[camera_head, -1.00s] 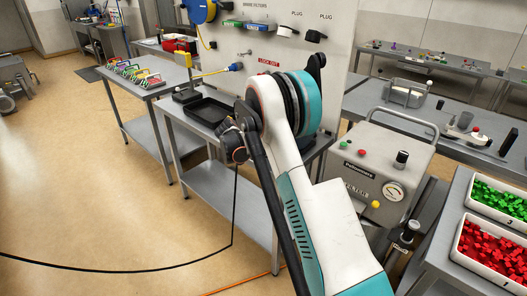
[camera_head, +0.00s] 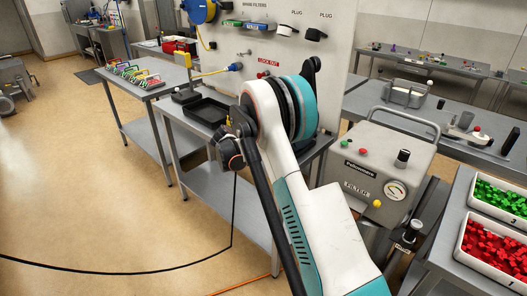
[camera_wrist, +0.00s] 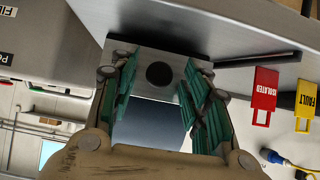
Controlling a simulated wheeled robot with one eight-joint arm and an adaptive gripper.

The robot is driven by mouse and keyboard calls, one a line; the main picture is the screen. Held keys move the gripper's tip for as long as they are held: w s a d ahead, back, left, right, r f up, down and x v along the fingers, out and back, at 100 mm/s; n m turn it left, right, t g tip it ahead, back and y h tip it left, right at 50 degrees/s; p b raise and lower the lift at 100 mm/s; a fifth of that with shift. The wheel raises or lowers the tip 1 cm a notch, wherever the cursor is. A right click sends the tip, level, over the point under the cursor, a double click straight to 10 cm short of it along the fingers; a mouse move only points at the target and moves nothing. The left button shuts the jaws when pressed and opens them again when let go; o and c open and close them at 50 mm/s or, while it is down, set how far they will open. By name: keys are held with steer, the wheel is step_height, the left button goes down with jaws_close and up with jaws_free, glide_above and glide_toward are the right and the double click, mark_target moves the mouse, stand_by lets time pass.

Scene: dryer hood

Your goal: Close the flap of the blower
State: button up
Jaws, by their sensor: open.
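In the wrist view, my gripper (camera_wrist: 158,88) is open, with its green-padded fingers spread left and right. A square metal plate with a round dark hole (camera_wrist: 185,62) shows beyond and between the fingertips. It may be the flap of the blower, but I cannot tell for sure. Whether the fingers touch it is unclear. A plain blue-grey surface (camera_wrist: 150,125) shows below the plate, between the fingers. In the head view, my arm hides most of my gripper, and I cannot make out the flap there.
In the wrist view, a red ISOLATED tag (camera_wrist: 264,90) and a yellow FAULT tag (camera_wrist: 305,101) are to the right. In the head view, a grey filter cabinet (camera_head: 376,170) stands right of my arm. A black tray (camera_head: 204,111) lies on the bench behind.

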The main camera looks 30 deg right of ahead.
steer(key=v, duration=1.2)
steer(key=s+a+r+n+t+y, duration=0.1)
steer(key=s+a+r+n+y, duration=0.25)
steer(key=s+r, duration=0.45)
steer(key=s+a+r+n+t+y, duration=0.1)
steer(key=s+a+r+n+y, duration=0.25)
steer(key=s, duration=0.85)
steer(key=s+a+f+n+y, duration=0.1)
steer(key=s+a+n, duration=0.2)
steer(key=s, duration=0.7)
steer(key=s+a+f+n+t+y+b, duration=0.1)
steer(key=s+a+n, duration=0.3)
steer(key=s, duration=0.6)
steer(key=shift+s+a+t+y, duration=0.3)
steer(key=shift+s+y, duration=0.1)
steer(key=shift+y, duration=0.1)
